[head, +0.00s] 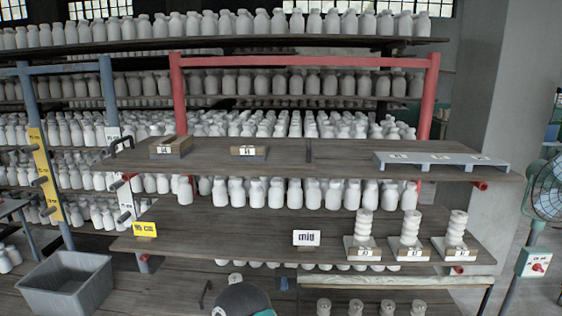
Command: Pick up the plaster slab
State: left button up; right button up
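I cannot tell for sure which thing is the plaster slab. A long pale slab-like top (390,282) lies low at the front right, above several small clay pieces. Several square pale plates (349,241) stand at the right of the middle shelf, each under a stack of white rounded pieces (364,223). Neither of my grippers shows in the head view.
The wooden upper shelf (345,160) holds two small labelled blocks (249,151) and a grey labelled rack (443,159). A grey tub (67,283) stands front left, a fan (547,190) at right. Rows of white bottles fill the back. The middle shelf's centre is largely clear.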

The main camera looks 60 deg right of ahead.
aim_at(255, 153)
jog(key=z, duration=0.1)
jog(key=k, duration=0.5)
jog(key=z, duration=1.15)
jog(key=i, duration=0.95)
jog(key=z, duration=0.2)
